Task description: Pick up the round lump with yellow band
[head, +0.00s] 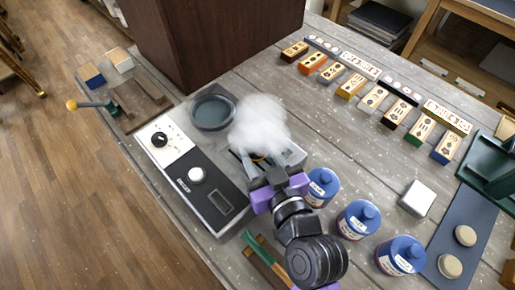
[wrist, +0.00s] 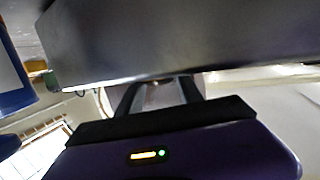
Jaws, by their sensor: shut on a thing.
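The lump hides the fingertips' far side. In the wrist view my gripper (wrist: 158,90) points up to a small brownish patch between the fingers, and a large grey metal surface fills the top. Whether the lump is clear of the tray, I cannot tell.
Blue jars (head: 358,220) stand close to the right of my arm. A black and white control box (head: 190,175) and a round dish (head: 213,110) lie to the left. A dark brown cabinet (head: 205,40) rises behind. Rows of labelled blocks (head: 350,85) stand at the back right.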

